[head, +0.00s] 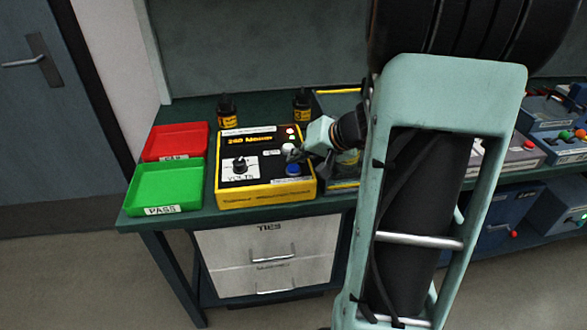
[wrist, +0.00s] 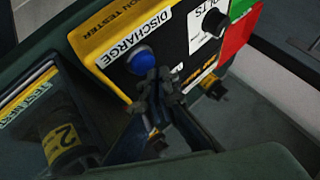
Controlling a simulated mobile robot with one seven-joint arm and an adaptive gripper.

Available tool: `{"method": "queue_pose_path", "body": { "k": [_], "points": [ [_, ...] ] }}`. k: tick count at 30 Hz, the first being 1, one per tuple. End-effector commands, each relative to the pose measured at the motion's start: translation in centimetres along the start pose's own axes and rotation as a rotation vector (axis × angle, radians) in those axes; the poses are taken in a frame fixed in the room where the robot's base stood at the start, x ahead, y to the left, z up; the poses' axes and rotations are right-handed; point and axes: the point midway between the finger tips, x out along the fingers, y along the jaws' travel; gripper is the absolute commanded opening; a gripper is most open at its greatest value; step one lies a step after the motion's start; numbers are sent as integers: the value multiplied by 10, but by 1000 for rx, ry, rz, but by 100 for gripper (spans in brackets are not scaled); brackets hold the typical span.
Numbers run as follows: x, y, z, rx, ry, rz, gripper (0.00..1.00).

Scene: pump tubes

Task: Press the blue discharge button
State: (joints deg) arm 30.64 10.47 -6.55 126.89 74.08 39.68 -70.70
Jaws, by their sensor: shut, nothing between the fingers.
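The blue discharge button (head: 293,169) sits at the front right of the top of a yellow and black tester box (head: 250,198). In the wrist view the blue button (wrist: 141,61) lies beside the "DISCHARGE" label (wrist: 134,38). My gripper (head: 291,152) is over the right part of the box, near the white knob and behind the button in the head view. In the wrist view my gripper (wrist: 160,82) is shut, with its tips just beside the button's lower right edge. I cannot tell whether the tips touch the panel.
A red tray (head: 176,137) and a green "PASS" tray (head: 135,187) stand left of the box. Dark bottles (head: 227,108) stand behind it. A second box (head: 341,186) sits close on the right. My arm hides part of the bench.

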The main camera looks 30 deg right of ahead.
Motion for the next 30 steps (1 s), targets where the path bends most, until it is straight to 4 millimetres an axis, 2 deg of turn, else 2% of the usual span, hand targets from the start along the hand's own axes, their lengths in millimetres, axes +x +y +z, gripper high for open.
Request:
{"method": "queue_pose_path", "body": {
  "k": [30],
  "points": [
    [7, 4, 7, 3, -6, 0, 0]
  ]
}}
